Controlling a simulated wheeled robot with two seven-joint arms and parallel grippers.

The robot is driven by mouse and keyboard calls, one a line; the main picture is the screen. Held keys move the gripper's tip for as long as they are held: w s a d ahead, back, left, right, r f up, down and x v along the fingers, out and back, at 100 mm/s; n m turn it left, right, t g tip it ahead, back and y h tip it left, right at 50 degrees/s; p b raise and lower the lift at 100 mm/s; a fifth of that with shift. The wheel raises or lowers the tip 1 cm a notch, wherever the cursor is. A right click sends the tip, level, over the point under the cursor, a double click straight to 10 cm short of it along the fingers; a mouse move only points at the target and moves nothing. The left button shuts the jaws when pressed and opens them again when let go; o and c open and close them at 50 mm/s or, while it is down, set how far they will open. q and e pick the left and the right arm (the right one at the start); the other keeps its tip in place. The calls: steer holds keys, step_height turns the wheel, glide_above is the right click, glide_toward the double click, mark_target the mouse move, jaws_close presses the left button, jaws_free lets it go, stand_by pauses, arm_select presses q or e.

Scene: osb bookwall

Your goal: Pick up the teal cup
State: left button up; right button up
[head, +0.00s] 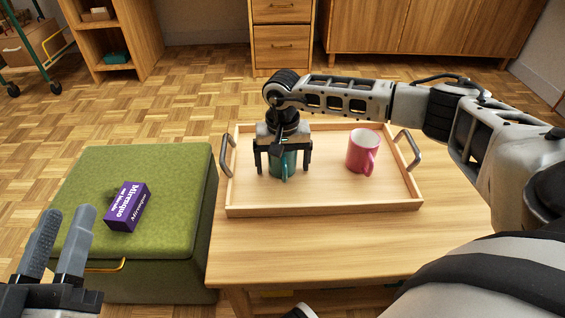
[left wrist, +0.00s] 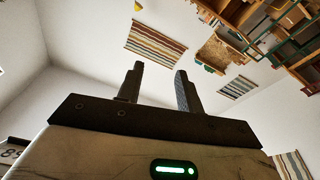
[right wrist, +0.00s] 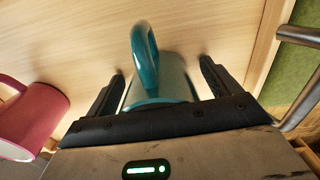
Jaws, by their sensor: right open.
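The teal cup (head: 283,163) stands in the wooden tray (head: 325,210), left of the middle. My right gripper (head: 283,172) is above it, pointing down, with one finger on each side. In the right wrist view the cup (right wrist: 160,85) sits between the open fingertips (right wrist: 162,68), with a visible gap on both sides; its handle points away from the palm. The gripper partly hides the cup in the head view. My left gripper (head: 58,243) is open and empty at the lower left; its spread fingers also show in the left wrist view (left wrist: 159,82).
A pink cup (head: 363,151) stands in the tray to the right, also near my gripper in the right wrist view (right wrist: 35,115). The tray has metal handles (head: 227,156) and rests on a wooden table (head: 350,250). A purple box (head: 126,207) lies on a green ottoman (head: 165,165).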

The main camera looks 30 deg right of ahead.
steer(key=c, duration=1.2)
steer(key=shift+r, duration=0.15)
